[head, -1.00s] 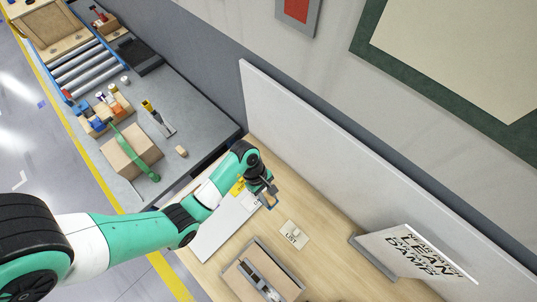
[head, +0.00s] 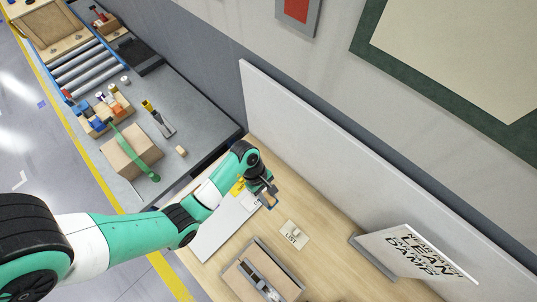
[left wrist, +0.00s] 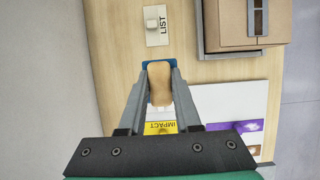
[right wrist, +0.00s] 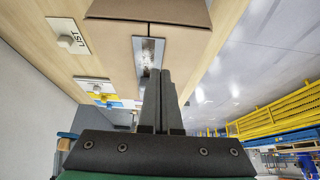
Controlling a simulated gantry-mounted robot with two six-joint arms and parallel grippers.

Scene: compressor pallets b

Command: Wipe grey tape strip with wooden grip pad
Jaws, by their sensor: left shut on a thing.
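The wooden grip pad (left wrist: 160,80) is a light tan, rounded block with a blue edge at its far end. My left gripper (left wrist: 158,70) is shut on it; in the head view the left gripper (head: 268,198) is above the wooden bench, up-left of the carton. A shiny grey tape strip (right wrist: 149,52) lies on the top of the cardboard carton (right wrist: 180,38). The pad is apart from the strip. My right gripper (right wrist: 160,75) has its fingers together and appears empty, with its tips close to the strip's near end in the right wrist view.
The carton sits in a grey tray (left wrist: 200,40). A LIST card (head: 294,235) with a small pale block lies between the tray and the back panel. A white sheet (head: 222,228) lies beneath my left arm. A sign (head: 418,252) stands at the right.

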